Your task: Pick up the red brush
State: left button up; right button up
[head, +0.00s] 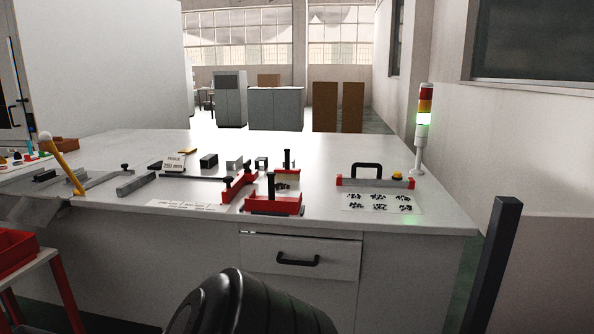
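A red block-shaped piece with an upright black handle (273,205) stands near the front edge of the white table, left of the picture's middle. A smaller red piece with an upright black handle (287,172) stands just behind it. Either could be the red brush; bristles are too small to make out. Neither of my grippers is in view. A black rounded part at the bottom middle, which looks like one of my arm links, hides some of the cabinet front, not the red pieces.
The white table (330,150) has a clear back half. A grey bar with a black handle (375,182) and a signal lamp (423,125) are at right.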

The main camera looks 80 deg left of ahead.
aim_at(286, 173)
jog(key=u, duration=2.65)
